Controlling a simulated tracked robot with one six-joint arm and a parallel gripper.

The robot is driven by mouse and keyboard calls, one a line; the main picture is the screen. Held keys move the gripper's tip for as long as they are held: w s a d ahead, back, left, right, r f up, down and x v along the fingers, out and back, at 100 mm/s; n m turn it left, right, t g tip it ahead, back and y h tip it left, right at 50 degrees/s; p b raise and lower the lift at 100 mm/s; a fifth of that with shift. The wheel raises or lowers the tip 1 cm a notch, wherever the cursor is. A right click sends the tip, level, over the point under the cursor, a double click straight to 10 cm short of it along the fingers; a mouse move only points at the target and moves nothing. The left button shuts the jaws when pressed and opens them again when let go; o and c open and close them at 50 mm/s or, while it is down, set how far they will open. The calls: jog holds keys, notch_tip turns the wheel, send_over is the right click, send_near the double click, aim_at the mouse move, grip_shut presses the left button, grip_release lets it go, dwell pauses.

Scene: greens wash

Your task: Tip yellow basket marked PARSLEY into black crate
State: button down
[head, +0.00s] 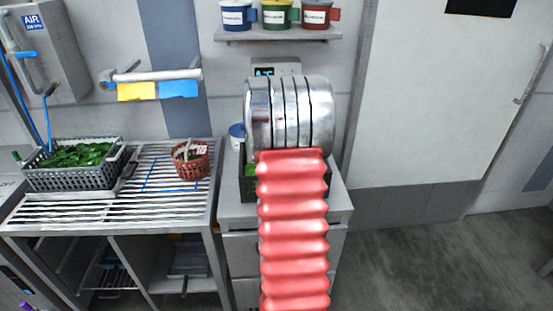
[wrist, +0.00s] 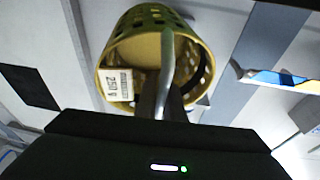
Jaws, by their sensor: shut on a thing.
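The yellow basket (wrist: 112,48) shows in the wrist view, round with holes in its wall and a white label (wrist: 118,85) whose print I cannot read. My gripper (wrist: 170,98) is shut on it; a grey metal bar runs across the basket's round face, and the grip point is partly hidden. The picture does not make clear how far the basket is tilted. In the head view my own arm hides the gripper and the basket. The black crate (head: 249,187) stands on the counter behind my arm, with some green in it; most of it is hidden.
A grey crate of leaves (head: 50,180) and a red basket (head: 190,165) stand on the slatted rack (head: 110,207) at left. A blue-and-white tub (head: 237,131) stands behind the black crate. A shelf (head: 275,34) with three mugs hangs above. Open floor lies at right.

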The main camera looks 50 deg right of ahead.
jog(key=shift+w+d+r, duration=0.1)
jog(key=shift+d, duration=0.05)
jog(key=shift+w+d+r+g+y, duration=0.25)
jog(key=shift+w+d+g+y, duration=0.1)
jog(key=shift+d, duration=0.2)
jog(key=shift+w+d+r+g+y, duration=0.25)
jog(key=shift+d+y, duration=0.1)
jog(key=shift+d, duration=0.2)
jog(key=shift+w+d+r+m+g+y, duration=0.35)
jog(key=shift+d+g+y, duration=0.25)
jog(key=shift+y, duration=0.2)
jog(key=shift+w+d+r+m+g+y, duration=0.2)
jog(key=shift+d+r+g+y, duration=0.35)
jog(key=shift+y, duration=0.25)
jog(key=shift+d+f, duration=0.1)
jog(key=shift+w+d+y, duration=0.1)
jog(key=shift+y, duration=0.3)
jog(key=shift+w+d+f+g+y, duration=0.35)
jog(key=shift+g+y, duration=0.1)
jog(key=shift+y, duration=0.15)
jog(key=shift+d+f, duration=0.15)
jog(key=shift+d, duration=0.1)
jog(key=shift+d+g+y, duration=0.25)
jog(key=shift+g+y, duration=0.05)
jog(key=shift+y, duration=0.1)
